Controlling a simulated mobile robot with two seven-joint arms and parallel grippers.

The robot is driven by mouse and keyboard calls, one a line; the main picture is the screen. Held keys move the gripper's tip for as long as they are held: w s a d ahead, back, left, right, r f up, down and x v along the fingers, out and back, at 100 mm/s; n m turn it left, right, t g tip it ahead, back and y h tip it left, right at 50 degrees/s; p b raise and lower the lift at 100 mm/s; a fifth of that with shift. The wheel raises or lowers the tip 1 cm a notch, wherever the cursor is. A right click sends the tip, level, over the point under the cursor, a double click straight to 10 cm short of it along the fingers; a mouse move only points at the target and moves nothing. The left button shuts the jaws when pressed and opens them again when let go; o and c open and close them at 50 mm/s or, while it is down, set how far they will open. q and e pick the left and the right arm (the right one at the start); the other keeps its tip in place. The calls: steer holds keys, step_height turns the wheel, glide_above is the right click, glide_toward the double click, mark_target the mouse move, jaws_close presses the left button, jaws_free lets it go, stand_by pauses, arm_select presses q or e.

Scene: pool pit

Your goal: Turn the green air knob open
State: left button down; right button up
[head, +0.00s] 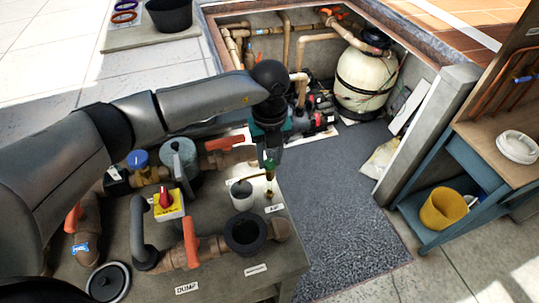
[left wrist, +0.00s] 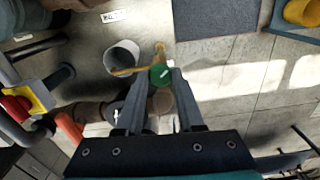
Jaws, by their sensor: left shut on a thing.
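The green air knob (head: 269,163) sits on top of a thin brass pipe (head: 269,183) at the right end of the bench. In the left wrist view the green knob (left wrist: 160,75) lies between my fingertips, with a small white mark on it. My left gripper (head: 267,154) comes down on the knob from above and is shut on it; its two fingers also show in the left wrist view (left wrist: 157,78). The knob is partly hidden by the fingers in the head view. My right gripper is not in view.
A white cup (head: 242,196) stands close left of the pipe, with a dark round port (head: 245,232) in front. Orange-handled valves (head: 191,243) and a red switch on a yellow plate (head: 168,204) are further left. A blue cart (head: 462,175) stands at right.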

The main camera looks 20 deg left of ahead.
mark_target(270, 162)
arm_select(q)
steer(key=n+p, duration=0.1)
steer(key=n, duration=0.2)
steer(key=shift+r+n, duration=0.1)
steer(key=shift+n, duration=0.3)
steer(key=n+p, duration=0.1)
steer(key=n, duration=0.2)
steer(key=shift+n, duration=0.3)
steer(key=n+p, duration=0.2)
steer(key=n, duration=0.2)
steer(key=shift+w+n+p, duration=0.1)
steer(key=shift+n+p, duration=0.65)
steer(key=shift+n, duration=0.55)
steer(key=c, duration=0.5)
jaws_free()
step_height(270, 162, up, 15)
steer(key=shift+r+b, duration=0.1)
steer(key=shift+b, duration=0.65)
